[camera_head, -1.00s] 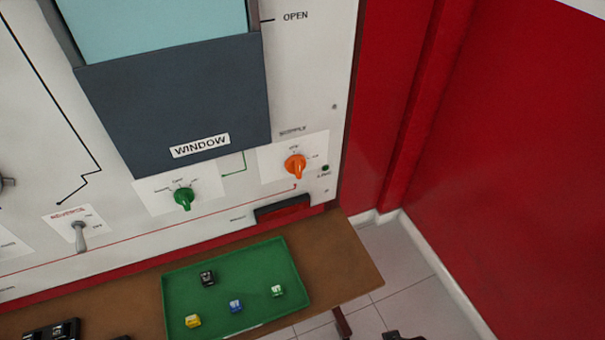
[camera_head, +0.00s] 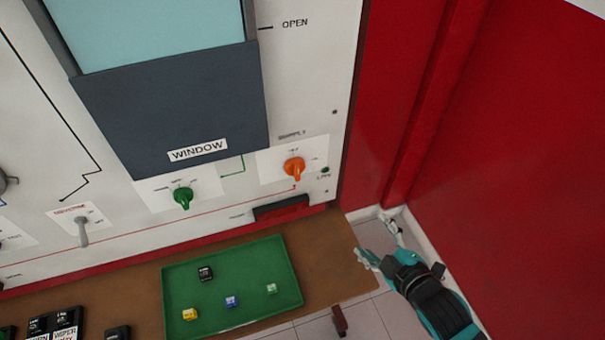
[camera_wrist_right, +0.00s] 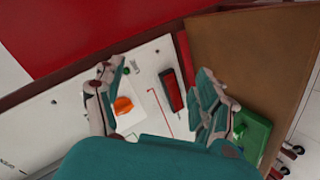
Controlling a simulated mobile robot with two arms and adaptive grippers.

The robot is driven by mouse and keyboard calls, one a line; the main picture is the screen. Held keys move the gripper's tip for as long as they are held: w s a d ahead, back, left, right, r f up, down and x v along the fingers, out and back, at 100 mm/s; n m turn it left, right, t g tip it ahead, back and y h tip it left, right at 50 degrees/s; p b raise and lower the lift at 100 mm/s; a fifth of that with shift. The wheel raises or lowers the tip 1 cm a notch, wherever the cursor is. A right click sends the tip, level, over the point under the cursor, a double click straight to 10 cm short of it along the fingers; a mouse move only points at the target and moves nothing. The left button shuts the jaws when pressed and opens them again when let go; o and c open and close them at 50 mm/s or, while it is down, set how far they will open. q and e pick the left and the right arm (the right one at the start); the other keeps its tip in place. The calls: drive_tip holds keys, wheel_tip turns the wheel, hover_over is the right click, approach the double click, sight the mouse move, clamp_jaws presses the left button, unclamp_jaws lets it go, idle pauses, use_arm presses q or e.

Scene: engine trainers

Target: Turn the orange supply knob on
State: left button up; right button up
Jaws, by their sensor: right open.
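The orange supply knob (camera_head: 294,168) sits on a white label plate at the lower right of the white panel. It also shows in the right wrist view (camera_wrist_right: 123,105), close to the left finger in the picture. My right gripper (camera_head: 378,240) is open and empty, right of the table's right end and lower right of the knob, apart from it. In the right wrist view its two fingers (camera_wrist_right: 160,95) are spread wide with the panel behind them. My left gripper is in neither view.
A wooden table (camera_head: 335,260) stands below the panel with a green tray (camera_head: 270,252) holding several small blocks. A green knob (camera_head: 183,198) and a lever switch (camera_head: 82,230) are left of the orange knob. A red wall (camera_head: 520,150) bounds the right side.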

sight(300, 175)
drive_tip(key=a+r+n+t+y, duration=0.2)
drive_tip(key=a+r+n+y, duration=0.2)
drive_tip(key=r+n+y, duration=0.45)
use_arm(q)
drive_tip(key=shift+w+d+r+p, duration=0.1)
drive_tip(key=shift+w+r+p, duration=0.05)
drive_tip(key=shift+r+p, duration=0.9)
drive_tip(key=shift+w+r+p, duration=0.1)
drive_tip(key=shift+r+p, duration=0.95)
use_arm(e)
drive_tip(key=shift+w+a+f+n+g+h, duration=0.1)
drive_tip(key=shift+w+a+f+n, duration=0.35)
drive_tip(key=shift+w+a, duration=1.55)
drive_tip(key=shift+w+a+f+n+g+h, duration=0.25)
drive_tip(key=shift+w+a+n, duration=0.35)
drive_tip(key=shift+w+a, duration=1.45)
drive_tip(key=shift+w+a+f+n+t, duration=0.1)
drive_tip(key=shift+w+a+f+n, duration=0.35)
drive_tip(key=shift+w+a, duration=1.55)
drive_tip(key=shift+w+d, duration=0.15)
drive_tip(key=shift+d, duration=0.05)
drive_tip(key=shift+c, duration=0.3)
drive_tip(key=c, duration=1.1)
